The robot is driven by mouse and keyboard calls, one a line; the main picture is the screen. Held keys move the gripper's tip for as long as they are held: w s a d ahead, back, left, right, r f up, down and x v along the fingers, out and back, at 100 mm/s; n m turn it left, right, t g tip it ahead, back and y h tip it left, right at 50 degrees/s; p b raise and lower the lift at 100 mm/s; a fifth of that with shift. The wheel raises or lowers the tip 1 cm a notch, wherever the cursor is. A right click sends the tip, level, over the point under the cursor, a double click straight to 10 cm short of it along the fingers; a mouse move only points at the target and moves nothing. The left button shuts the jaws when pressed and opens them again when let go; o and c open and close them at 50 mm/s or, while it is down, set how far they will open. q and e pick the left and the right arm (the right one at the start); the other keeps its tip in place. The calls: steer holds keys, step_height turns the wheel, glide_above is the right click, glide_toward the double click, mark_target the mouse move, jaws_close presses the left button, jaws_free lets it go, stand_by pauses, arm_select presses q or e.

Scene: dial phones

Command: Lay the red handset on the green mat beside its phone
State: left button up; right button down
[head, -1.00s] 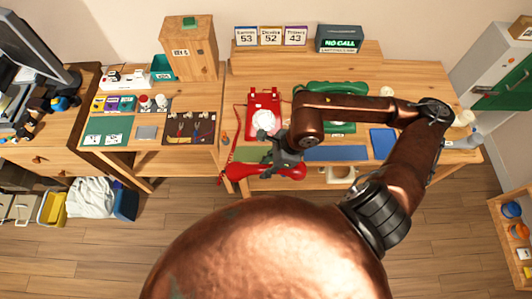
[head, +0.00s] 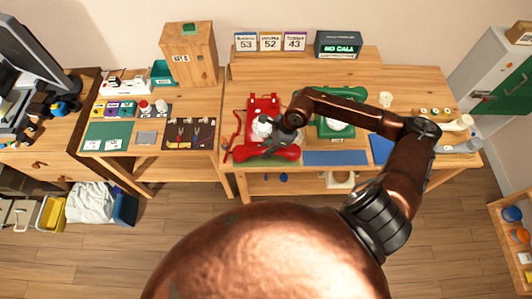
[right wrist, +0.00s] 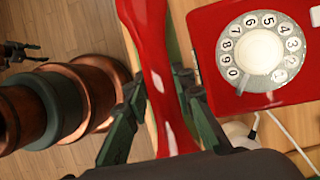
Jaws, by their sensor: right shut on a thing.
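The red phone (head: 256,104) stands on the desk; its round dial faces up in the right wrist view (right wrist: 262,50). My right gripper (head: 287,131) is shut on the red handset (head: 268,153), just in front of the phone. In the right wrist view the fingers (right wrist: 160,82) press the handset's grip (right wrist: 160,75) from both sides. The green mat shows as a strip (right wrist: 172,42) between handset and phone; the handset hides most of it. I cannot tell whether the handset touches it. A dark jaw-like part, perhaps my left gripper, shows small at upper left in the wrist view.
A green phone (head: 340,124) stands right of the red one, behind a blue mat (head: 335,158). A red cord (head: 236,130) lies left of the red phone. The desk's front edge is close to the handset. A wooden box (head: 188,55) stands at back left.

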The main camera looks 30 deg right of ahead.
steer(key=shift+f, duration=1.45)
steer(key=shift+f, duration=0.1)
steer(key=c, duration=1.7)
jaws_free()
steer(key=shift+o, duration=0.2)
steer(key=v, duration=1.2)
